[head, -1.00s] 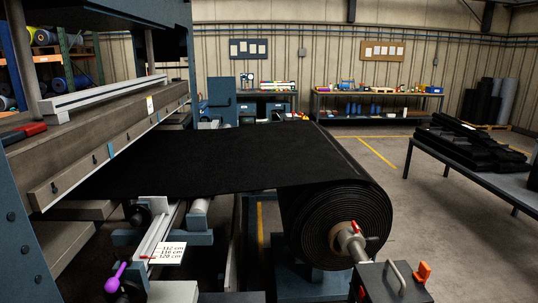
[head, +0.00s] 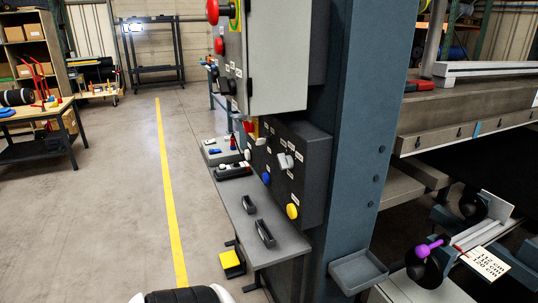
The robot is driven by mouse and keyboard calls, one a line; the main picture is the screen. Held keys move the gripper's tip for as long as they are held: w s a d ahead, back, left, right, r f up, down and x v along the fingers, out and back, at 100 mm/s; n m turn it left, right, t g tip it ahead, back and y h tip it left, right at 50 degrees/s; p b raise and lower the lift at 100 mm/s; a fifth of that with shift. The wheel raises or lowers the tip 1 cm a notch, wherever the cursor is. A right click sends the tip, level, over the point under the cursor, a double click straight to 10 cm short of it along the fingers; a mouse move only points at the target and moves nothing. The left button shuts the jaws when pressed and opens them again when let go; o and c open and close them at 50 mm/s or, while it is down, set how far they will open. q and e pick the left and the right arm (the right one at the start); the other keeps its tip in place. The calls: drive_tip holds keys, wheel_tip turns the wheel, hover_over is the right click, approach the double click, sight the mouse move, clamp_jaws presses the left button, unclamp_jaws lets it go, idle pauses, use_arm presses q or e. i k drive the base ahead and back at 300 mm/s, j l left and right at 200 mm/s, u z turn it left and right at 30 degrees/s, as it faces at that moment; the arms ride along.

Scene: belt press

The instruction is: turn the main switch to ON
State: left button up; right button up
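A light grey control cabinet (head: 277,60) is mounted on the blue press column at the upper middle of the head view. A large red knob (head: 212,11) with a yellow plate behind it stands out from the cabinet's left-facing side. A smaller red button (head: 219,45) and dark knobs sit below it. A dark panel (head: 312,170) under the cabinet carries a grey lever-like knob (head: 285,160), a blue button (head: 266,178) and a yellow button (head: 292,211). The labels are too small to read, so I cannot tell which is the main switch or its position. Neither gripper is in view.
A grey side table (head: 262,230) with black handles stands below the panels. A small grey tray (head: 358,270) juts from the column. The blue column (head: 350,150) and press stand to the right. Open floor with a yellow line (head: 168,200) lies to the left.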

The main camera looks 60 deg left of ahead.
sight(249, 127)
drive_tip(key=u, duration=2)
drive_tip(key=j, duration=0.1)
drive_tip(key=i+z, duration=0.05)
